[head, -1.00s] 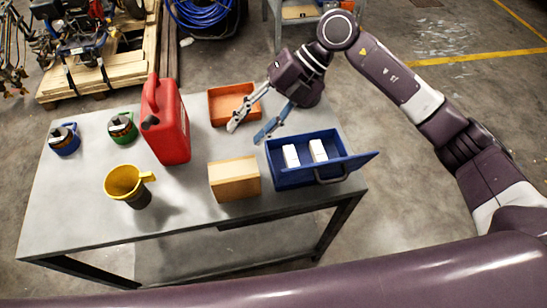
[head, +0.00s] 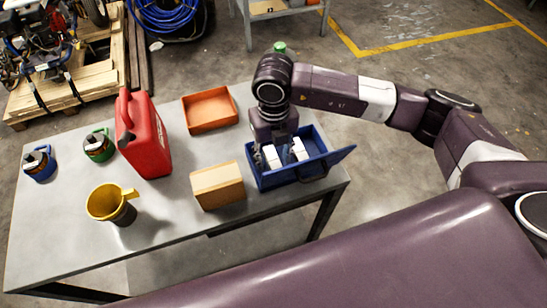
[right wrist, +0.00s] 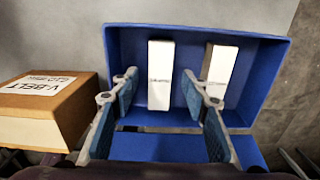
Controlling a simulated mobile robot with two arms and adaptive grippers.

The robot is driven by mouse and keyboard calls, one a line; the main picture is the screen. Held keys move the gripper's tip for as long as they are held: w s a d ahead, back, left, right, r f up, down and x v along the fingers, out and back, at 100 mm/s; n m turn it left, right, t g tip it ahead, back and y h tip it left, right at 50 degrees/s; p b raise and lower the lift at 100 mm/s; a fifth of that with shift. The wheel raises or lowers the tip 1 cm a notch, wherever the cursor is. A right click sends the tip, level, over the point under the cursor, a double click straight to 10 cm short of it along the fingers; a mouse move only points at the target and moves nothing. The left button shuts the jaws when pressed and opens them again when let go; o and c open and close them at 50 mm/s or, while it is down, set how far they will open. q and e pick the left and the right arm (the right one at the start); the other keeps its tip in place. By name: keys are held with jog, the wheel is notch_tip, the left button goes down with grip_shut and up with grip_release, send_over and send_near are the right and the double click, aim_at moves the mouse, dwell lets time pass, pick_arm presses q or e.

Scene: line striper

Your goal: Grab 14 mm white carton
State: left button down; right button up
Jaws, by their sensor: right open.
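Two white cartons stand in the blue drawer-like bin (head: 262,184). The left carton (head: 271,158) and the right carton (head: 298,150) are partly covered by my gripper in the head view. My right gripper (right wrist: 160,82) is open and points down over the bin. In the right wrist view its fingers lie either side of the left carton (right wrist: 160,95), with nothing gripped. The right carton (right wrist: 221,62) is partly behind the right finger. Small print shows on both cartons, too small to read. My left gripper is not in view.
A brown V-belt box (head: 217,186) stands close left of the bin.

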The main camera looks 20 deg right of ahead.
jog(key=shift+f, duration=0.15)
grip_shut()
dwell(0.4)
